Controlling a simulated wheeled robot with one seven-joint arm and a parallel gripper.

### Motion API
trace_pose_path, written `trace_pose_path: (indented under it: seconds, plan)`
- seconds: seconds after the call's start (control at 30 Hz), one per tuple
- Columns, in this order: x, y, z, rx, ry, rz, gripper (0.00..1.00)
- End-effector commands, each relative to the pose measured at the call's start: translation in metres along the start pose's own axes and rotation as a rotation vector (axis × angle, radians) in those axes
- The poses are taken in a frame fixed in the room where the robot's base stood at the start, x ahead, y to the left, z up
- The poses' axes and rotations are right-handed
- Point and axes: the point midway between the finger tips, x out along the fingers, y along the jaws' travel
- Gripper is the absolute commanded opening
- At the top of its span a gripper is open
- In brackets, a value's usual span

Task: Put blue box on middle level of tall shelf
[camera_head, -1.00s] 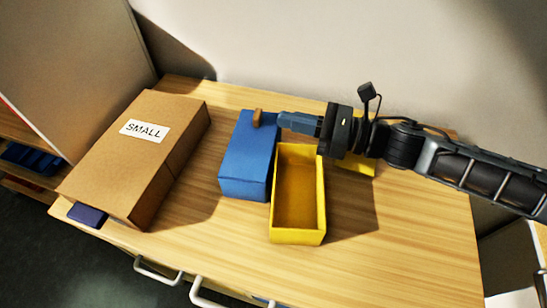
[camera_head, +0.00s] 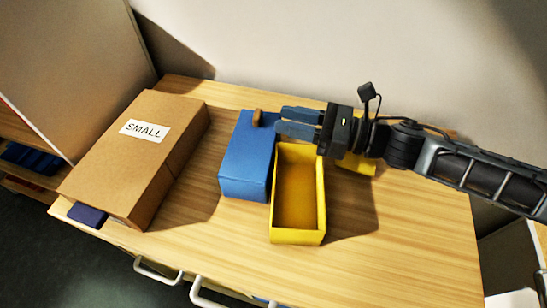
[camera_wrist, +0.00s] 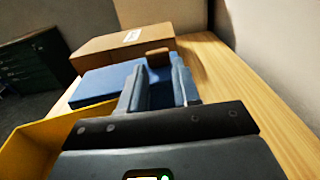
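The blue box (camera_head: 247,160) lies on the wooden table, between a cardboard box and a yellow box. A small brown piece (camera_head: 257,117) is at its back end. The blue box also shows in the wrist view (camera_wrist: 100,83), with the brown piece (camera_wrist: 158,57) just beyond the fingers. My gripper (camera_head: 281,119) is open at the right of the box's back end, its two fingers pointing left toward the brown piece. The fingers (camera_wrist: 156,70) are apart with nothing clearly held. I cannot identify the tall shelf for certain.
The cardboard box (camera_head: 150,150) labelled SMALL stands at left. The open, empty yellow box (camera_head: 299,200) touches or nearly touches the blue box's right side. Another yellow item (camera_head: 358,165) is partly under my arm. A wall closes the back. The table's right front (camera_head: 410,240) is clear.

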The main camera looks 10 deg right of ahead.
Motion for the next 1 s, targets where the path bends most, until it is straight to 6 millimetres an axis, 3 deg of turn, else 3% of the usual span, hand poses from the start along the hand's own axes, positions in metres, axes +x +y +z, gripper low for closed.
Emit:
trace_pose_path:
  seconds: [0.33,0.67,1.0]
  plan:
    - [-0.001,0.0,-0.005,0.0,0.008,-0.002,0.66]
    - [-0.005,0.0,-0.006,-0.001,0.008,-0.003,0.66]
    - [-0.05,0.001,-0.011,-0.002,0.006,-0.007,0.66]
